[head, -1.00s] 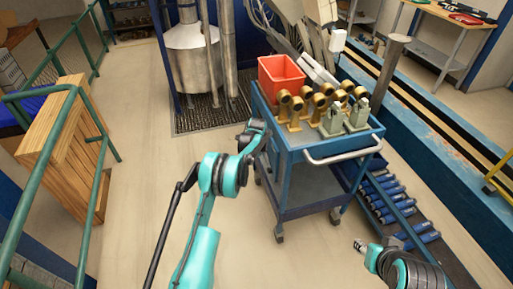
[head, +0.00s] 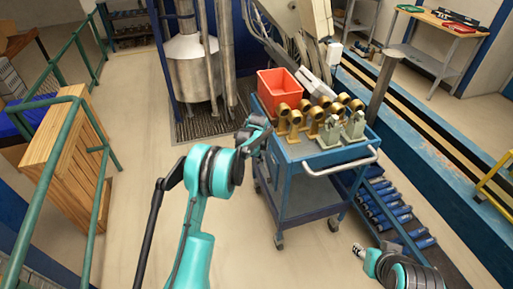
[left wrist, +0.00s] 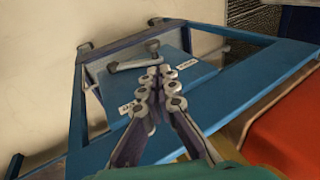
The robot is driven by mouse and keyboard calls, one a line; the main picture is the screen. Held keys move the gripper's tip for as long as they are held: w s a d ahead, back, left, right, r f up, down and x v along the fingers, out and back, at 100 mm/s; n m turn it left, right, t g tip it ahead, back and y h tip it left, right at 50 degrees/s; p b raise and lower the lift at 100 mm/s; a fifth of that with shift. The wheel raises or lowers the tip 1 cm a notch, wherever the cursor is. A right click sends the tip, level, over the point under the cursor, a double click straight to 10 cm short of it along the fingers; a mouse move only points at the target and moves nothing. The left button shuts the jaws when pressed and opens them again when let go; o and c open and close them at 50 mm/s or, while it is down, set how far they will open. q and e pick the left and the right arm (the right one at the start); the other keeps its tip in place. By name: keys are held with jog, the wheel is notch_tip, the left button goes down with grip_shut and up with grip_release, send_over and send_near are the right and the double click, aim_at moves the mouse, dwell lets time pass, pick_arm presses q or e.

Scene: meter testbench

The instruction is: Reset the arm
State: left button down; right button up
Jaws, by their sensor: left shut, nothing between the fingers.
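My left arm (head: 192,235) is teal and black and reaches up from the bottom of the head view. Its left gripper (head: 262,124) is at the left edge of the blue trolley (head: 298,211). In the left wrist view the left gripper (left wrist: 156,72) is shut with its fingers together and empty, in front of a blue panel (left wrist: 178,76) with white labels and a grey bar handle. I cannot tell whether it touches the panel. My right gripper (head: 358,250) is low at the right of the head view, small and apart from the trolley; its finger opening is unclear.
The trolley carries an orange bin (head: 279,87), several brass-coloured meters (head: 295,120) and grey-green fittings (head: 354,126). Several blue cylinders (head: 400,216) lie on a rack to its right. A green railing (head: 64,165) and wooden crate (head: 62,160) stand left. Floor between is clear.

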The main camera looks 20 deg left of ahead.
dwell(0.3)
pick_arm(q)
jog(key=s+d+r+n+t, duration=0.1)
jog(key=s+d+r+n, duration=0.15)
jog(key=s+r, duration=0.75)
jog(key=s+d+r+n, duration=0.2)
jog(key=s+r+n, duration=0.1)
jog(key=s+r, duration=0.7)
jog(key=s+d+f+n, duration=0.1)
jog(key=s+n, duration=0.2)
jog(key=s, duration=0.9)
jog(key=s+d+f+n+t+h, duration=0.1)
jog(key=s+d+n, duration=0.1)
jog(key=s, duration=1.1)
jog(key=shift+f+n+h, duration=0.3)
jog(key=shift+f+n, duration=0.1)
jog(key=shift+n, duration=0.15)
